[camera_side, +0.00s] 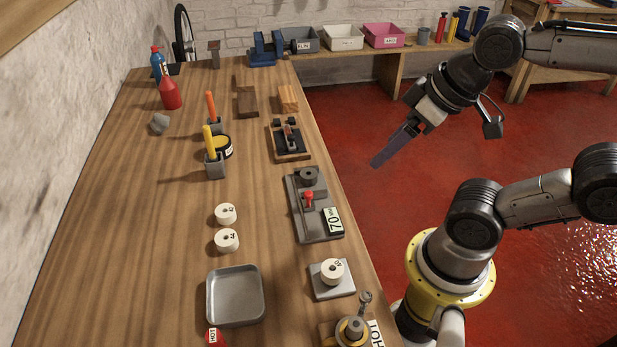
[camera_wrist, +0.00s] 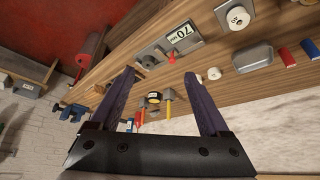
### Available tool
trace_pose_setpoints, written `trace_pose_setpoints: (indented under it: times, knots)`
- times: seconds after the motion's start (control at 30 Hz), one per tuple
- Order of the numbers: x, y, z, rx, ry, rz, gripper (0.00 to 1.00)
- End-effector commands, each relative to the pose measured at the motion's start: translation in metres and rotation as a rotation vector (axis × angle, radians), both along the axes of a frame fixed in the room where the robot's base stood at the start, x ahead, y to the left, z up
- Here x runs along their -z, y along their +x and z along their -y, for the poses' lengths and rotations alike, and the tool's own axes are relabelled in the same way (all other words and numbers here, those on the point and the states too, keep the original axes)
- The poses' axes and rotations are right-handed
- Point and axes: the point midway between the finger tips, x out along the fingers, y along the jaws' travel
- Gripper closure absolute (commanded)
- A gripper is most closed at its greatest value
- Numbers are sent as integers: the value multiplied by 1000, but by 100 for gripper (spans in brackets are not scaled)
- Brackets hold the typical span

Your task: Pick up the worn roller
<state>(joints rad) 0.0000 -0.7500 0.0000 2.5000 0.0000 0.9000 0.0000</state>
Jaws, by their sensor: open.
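Three white rollers with dark centres and small labels are in view, and I cannot tell from their surfaces which is worn. One roller (camera_side: 333,270) sits on a square grey plate (camera_side: 328,291) near the bench's front edge; it also shows at the top of the wrist view (camera_wrist: 238,17). Two others, a farther roller (camera_side: 225,213) and a nearer roller (camera_side: 227,240), stand on the bare wood behind the tray. My gripper (camera_side: 378,161) is open and empty, raised at the bench's right side, well away from all three. Its purple fingers (camera_wrist: 160,75) are spread in the wrist view.
A grey tray (camera_side: 210,307) lies near the rollers. A gauge block marked 70 (camera_side: 318,232) with a red knob stands near the front edge, with a clamp fixture (camera_side: 290,154) beyond it. Upright orange and yellow-handled tools (camera_side: 209,142) stand midway. Open wood lies along the left.

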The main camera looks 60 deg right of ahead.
Motion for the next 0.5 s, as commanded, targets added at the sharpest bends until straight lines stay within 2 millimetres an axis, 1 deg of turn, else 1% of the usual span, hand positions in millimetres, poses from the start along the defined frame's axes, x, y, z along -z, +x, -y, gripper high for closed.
trace_pose_setpoints:
  times: [0.33, 0.43, 0.5]
  knots:
    - [0, 0, 0, -19, -10, 0, 16]
    - [0, 0, 0, -102, -57, 2, 16]
    - [-3, 2, 2, -209, -127, 9, 16]
